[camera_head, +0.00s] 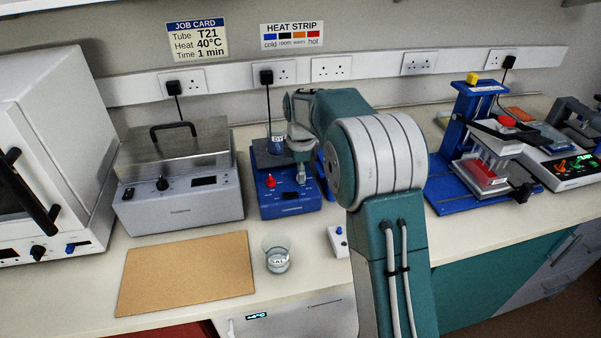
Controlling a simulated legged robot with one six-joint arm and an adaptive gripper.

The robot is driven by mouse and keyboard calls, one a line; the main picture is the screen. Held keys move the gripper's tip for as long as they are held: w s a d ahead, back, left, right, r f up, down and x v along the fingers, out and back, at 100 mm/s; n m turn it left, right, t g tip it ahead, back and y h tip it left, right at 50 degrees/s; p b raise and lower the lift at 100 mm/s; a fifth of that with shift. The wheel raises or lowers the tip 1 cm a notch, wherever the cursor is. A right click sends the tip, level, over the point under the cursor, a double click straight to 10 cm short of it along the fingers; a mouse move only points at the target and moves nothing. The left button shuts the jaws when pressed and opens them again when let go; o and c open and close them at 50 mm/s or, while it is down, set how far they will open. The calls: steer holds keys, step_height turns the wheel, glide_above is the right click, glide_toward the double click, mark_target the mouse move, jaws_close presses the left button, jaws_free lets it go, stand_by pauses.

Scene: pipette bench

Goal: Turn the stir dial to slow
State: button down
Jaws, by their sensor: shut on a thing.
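A blue stirrer hotplate (290,203) stands on the bench left of my arm. A red dial (270,181) shows on the left of its sloping front panel. My gripper (301,177) reaches down to the right part of this panel. It is shut on what appears to be the stir dial, which the fingers mostly hide. The dial's pointer and markings cannot be read. A vessel with a blue-and-white label (277,141) stands on the hotplate's dark top, partly behind my gripper.
A grey lidded bath (180,200) stands to the left, with a white oven (40,130) beyond it. A brown board (185,272) and a glass beaker (277,258) are in front. A small white box (338,240) sits near my arm. A blue press (470,170) stands to the right.

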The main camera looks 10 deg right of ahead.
steer(key=m, duration=0.8)
steer(key=shift+f, duration=0.1)
steer(key=m, duration=0.4)
steer(key=shift+m, duration=2.1)
steer(key=shift+c, duration=2.1)
jaws_free()
